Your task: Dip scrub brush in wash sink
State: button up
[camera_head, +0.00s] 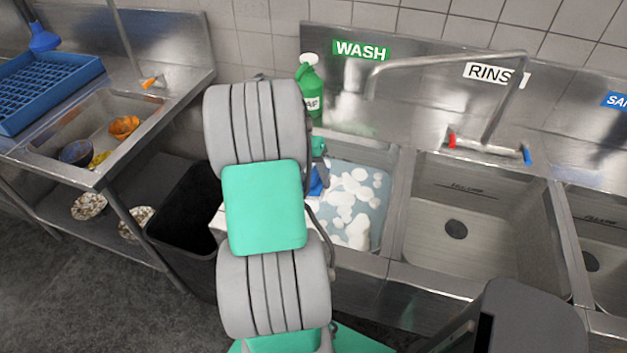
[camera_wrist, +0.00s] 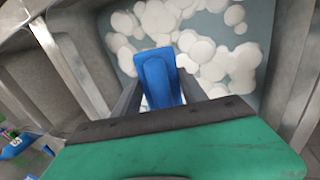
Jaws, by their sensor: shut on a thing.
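The wash sink (camera_head: 384,205) lies under the green WASH label, with bluish water and white foam in it. My arm hides its left part in the head view. In the wrist view, the foamy water (camera_wrist: 245,32) is beyond my gripper (camera_wrist: 165,95). My gripper is shut on the blue scrub brush (camera_wrist: 157,75), whose blue handle end points over the foam. In the head view a small blue part of the brush (camera_head: 318,181) shows beside my arm, over the sink's left side. The bristles are hidden, and I cannot tell whether the brush touches the water.
A green soap bottle (camera_head: 310,92) stands behind the wash sink. The empty rinse sink (camera_head: 478,225) and its faucet (camera_head: 490,140) are to the right. A black bin (camera_head: 180,225) stands left. A sink with bowls (camera_head: 60,140) and a blue rack (camera_head: 45,85) are at far left.

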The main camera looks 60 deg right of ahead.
aim_at(314, 175)
notch_tip(314, 175, up, 9)
jog(key=p, duration=0.6)
jog(key=shift+p, duration=0.35)
jog(key=shift+f, duration=0.15)
